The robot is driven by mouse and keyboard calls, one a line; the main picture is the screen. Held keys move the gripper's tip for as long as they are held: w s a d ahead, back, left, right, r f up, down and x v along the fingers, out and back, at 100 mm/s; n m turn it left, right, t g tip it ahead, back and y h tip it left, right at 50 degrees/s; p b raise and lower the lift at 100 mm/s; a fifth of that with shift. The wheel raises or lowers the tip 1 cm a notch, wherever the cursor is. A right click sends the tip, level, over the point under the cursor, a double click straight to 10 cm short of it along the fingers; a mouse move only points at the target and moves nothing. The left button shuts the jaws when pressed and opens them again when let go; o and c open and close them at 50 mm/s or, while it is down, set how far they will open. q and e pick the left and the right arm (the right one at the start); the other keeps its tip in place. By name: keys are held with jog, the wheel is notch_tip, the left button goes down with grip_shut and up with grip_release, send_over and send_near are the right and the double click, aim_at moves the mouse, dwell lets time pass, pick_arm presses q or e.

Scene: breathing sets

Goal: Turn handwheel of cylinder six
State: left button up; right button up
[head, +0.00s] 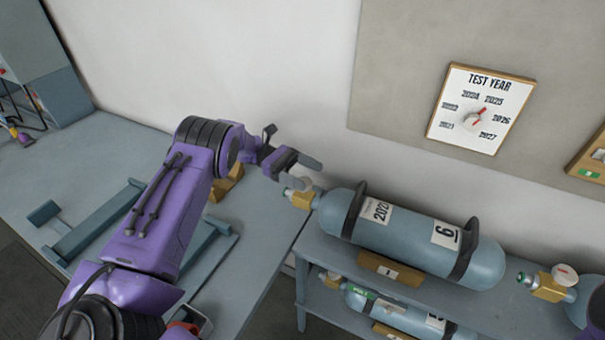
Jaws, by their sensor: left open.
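Cylinder six (408,236) is a blue-grey cylinder lying on its side on the rack's upper shelf, held by dark straps, with a "6" label and a year label. Its brass valve (300,199) points left and carries a pale handwheel (306,184). My left gripper (299,169) is open just above and behind the handwheel. Its fingers partly overlap the handwheel in the picture, and I cannot tell whether they touch it. My right gripper is not in view.
Another cylinder (400,311) lies on the shelf below. A further cylinder's brass valve (549,287) is at the right. A blue-grey bench (95,160) is at the left. A "TEST YEAR" dial board (463,136) hangs on the back wall.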

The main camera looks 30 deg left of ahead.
pick_arm(q)
jog(key=s+d+r+b, duration=0.1)
jog(key=s+d+r, duration=0.1)
jog(key=s, duration=0.3)
jog(key=s+d+r+b, duration=0.1)
jog(key=s+d+r, duration=0.2)
jog(key=s+r, duration=0.2)
jog(key=shift+s+d+r, duration=0.25)
jog(key=shift+s+r, duration=0.05)
jog(key=shift+s, duration=0.1)
